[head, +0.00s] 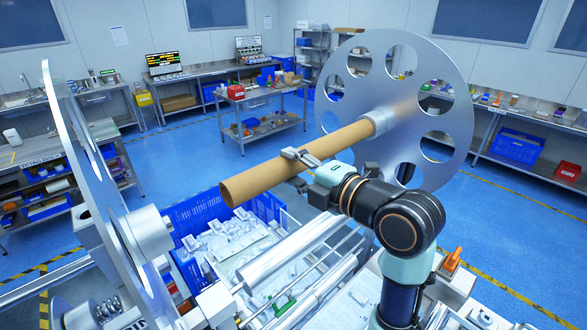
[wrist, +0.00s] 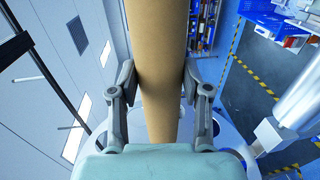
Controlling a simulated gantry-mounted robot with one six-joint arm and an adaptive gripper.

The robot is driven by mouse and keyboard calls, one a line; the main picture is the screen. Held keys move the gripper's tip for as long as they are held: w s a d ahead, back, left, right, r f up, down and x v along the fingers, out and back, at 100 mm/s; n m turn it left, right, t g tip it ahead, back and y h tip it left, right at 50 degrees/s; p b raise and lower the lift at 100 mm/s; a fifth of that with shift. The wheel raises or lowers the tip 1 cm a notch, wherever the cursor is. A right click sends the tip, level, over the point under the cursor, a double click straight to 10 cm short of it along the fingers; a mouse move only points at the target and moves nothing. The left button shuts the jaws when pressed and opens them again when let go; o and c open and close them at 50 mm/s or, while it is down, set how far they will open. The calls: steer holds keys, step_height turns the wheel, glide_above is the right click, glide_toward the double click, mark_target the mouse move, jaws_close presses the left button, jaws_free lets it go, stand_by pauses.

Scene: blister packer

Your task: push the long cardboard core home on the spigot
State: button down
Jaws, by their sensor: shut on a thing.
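The long brown cardboard core (head: 266,174) slopes across the head view, its open near end at the lower left. Its far end meets the silver spigot (head: 386,117) at the hub of the big holed disc (head: 448,106). It appears to be at or over the spigot's tip; how far on it is, I cannot tell. My gripper (head: 301,158) is shut around the core near its middle. In the wrist view, the core (wrist: 158,60) runs up between both fingers of my gripper (wrist: 159,85), which press on its sides. The spigot is hidden there.
A second disc (head: 92,170) with a hub (head: 150,232) stands at the left, apart from the core's near end. A trolley (head: 262,118) and benches stand behind, across open blue floor.

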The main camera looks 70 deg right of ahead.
steer(key=shift+s+d, duration=0.1)
steer(key=shift+d, duration=0.05)
steer(key=shift+c, duration=2.2)
jaws_free()
steer(key=shift+s+d, duration=0.1)
steer(key=shift+d, duration=0.05)
steer(key=v, duration=0.7)
steer(key=shift+p, duration=0.35)
